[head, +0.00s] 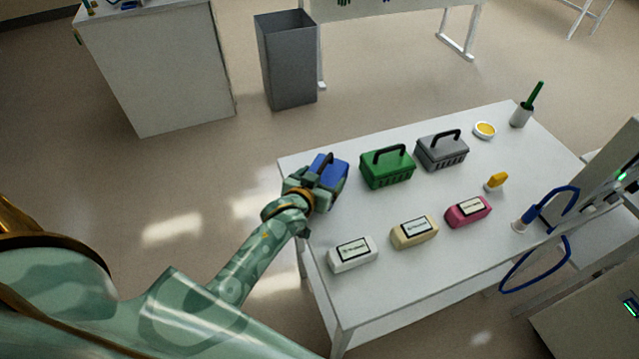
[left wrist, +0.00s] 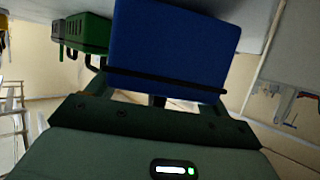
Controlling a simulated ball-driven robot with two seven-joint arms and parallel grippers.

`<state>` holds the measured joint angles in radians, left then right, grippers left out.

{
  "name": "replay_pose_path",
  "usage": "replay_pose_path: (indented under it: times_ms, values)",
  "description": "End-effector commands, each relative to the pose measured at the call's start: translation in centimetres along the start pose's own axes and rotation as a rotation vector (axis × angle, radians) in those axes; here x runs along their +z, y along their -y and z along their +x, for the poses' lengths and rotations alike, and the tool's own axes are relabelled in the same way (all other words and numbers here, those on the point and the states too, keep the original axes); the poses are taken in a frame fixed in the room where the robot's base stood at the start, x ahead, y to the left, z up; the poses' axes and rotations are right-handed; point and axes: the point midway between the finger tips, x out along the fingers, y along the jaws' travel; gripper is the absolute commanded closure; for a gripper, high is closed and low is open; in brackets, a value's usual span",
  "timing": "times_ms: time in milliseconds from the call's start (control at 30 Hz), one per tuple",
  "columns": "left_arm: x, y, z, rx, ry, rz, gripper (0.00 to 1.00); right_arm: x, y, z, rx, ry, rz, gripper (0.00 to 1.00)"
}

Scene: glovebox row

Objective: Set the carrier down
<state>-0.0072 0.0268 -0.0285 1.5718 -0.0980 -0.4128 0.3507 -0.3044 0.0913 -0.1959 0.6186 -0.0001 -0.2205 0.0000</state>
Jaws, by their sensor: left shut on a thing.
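A blue carrier (head: 330,170) with a dark handle is at the left end of the white table (head: 375,207). My left gripper (head: 318,180) is shut on the carrier, and its hand hides part of the carrier and handle. In the left wrist view the blue carrier (left wrist: 175,45) fills the top middle, close to the jaws. I cannot tell whether its base touches the table. A green carrier (head: 387,167) and a grey carrier (head: 441,151) stand to its right, in a row. My right gripper is not in view.
White (head: 352,254), cream (head: 414,231) and pink (head: 468,210) labelled blocks lie along the near side. A yellow dish (head: 484,130), a cup with a green tool (head: 521,115), a yellow-topped item (head: 496,181) and a blue hose (head: 560,200) are farther right. A grey bin (head: 287,60) stands on the floor.

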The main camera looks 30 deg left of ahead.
Motion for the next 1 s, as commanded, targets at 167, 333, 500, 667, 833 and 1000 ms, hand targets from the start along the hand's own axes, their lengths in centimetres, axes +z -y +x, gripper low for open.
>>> replay_pose_path:
  times_ms: [167,333,500,667,833,1000]
  values:
    - [0.9,-0.3,0.3,0.001,-0.004,-0.003,0.56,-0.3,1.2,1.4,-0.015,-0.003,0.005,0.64]
    - [0.7,-0.3,0.3,0.001,-0.005,-0.002,0.56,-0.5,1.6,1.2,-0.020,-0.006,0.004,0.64]
    - [1.1,-0.3,0.4,0.000,-0.001,-0.001,0.06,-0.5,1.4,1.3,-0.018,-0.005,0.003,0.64]
    - [1.1,-0.3,0.4,0.001,-0.001,-0.001,0.00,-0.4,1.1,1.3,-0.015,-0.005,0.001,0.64]
    - [0.8,-0.3,0.1,0.001,-0.002,-0.001,0.00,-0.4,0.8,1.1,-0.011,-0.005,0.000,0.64]
    - [0.7,-0.3,-2.9,0.000,-0.001,-0.001,0.00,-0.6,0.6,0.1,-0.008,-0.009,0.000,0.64]
